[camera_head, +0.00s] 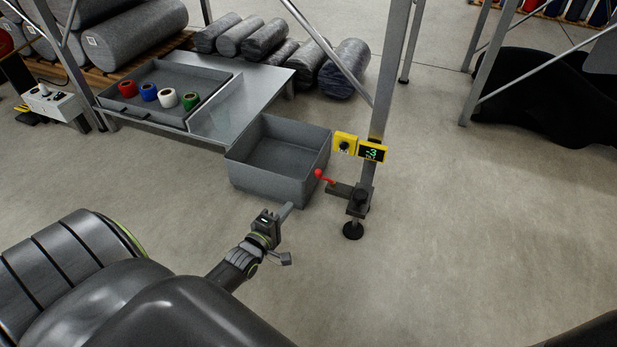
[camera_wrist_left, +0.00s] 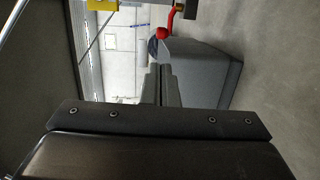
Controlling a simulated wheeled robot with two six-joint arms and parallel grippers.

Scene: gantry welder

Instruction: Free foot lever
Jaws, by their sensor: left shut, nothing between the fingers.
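The red foot lever (camera_head: 325,177) has a round knob and sits on the dark bracket (camera_head: 345,189) low on the metal post. In the left wrist view the red lever (camera_wrist_left: 172,20) is at the top, beyond the fingertips. My left gripper (camera_head: 288,209) is shut and empty, in front of the grey bin and apart from the lever, to its lower left. Its closed fingers (camera_wrist_left: 158,84) point towards the lever area in the left wrist view. My right gripper is out of view.
A grey open bin (camera_head: 279,157) stands left of the lever. A yellow dial box (camera_head: 344,144) and a display (camera_head: 372,152) are above the lever on the post (camera_head: 393,75). A round foot (camera_head: 353,231) stands below. A tray (camera_head: 151,112) holds several coloured rolls.

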